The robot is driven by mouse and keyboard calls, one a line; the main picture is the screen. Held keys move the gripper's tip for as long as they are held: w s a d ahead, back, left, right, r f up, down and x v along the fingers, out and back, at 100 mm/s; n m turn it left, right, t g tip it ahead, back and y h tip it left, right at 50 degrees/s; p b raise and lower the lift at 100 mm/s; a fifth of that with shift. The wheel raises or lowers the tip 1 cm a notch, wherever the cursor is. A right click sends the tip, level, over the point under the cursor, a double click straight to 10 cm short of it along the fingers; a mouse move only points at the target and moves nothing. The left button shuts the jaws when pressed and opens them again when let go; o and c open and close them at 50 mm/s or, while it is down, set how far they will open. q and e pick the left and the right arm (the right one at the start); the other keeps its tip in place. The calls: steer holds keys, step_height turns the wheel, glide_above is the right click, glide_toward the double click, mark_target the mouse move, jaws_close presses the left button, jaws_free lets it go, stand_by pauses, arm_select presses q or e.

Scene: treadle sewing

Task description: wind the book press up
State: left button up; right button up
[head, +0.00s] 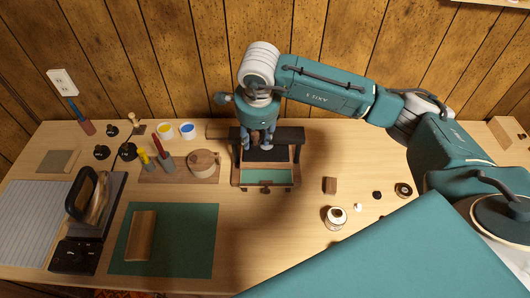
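The book press (265,186) stands on the workbench in the middle of the head view, a wooden frame with a green panel in front and dark parts behind. My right gripper (258,142) points down over the back of the press. Its two fingers are apart, with something dark between and below them. I cannot tell whether they touch or hold part of the press. The top of the press, with any handle or screw, is hidden behind the gripper. My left gripper is not in view.
Left on the workbench (285,240) are a wooden tool rack (180,176), a yellow pot (165,131), a blue pot (187,130), a green mat (185,245) and a black iron-like tool (90,200). Right are a small brown block (329,185) and a white jar (335,217).

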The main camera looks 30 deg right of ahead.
steer(key=shift+r, duration=0.1)
steer(key=shift+r+p, duration=1.5)
steer(key=shift+r, duration=2)
steer(key=shift+f, duration=0.1)
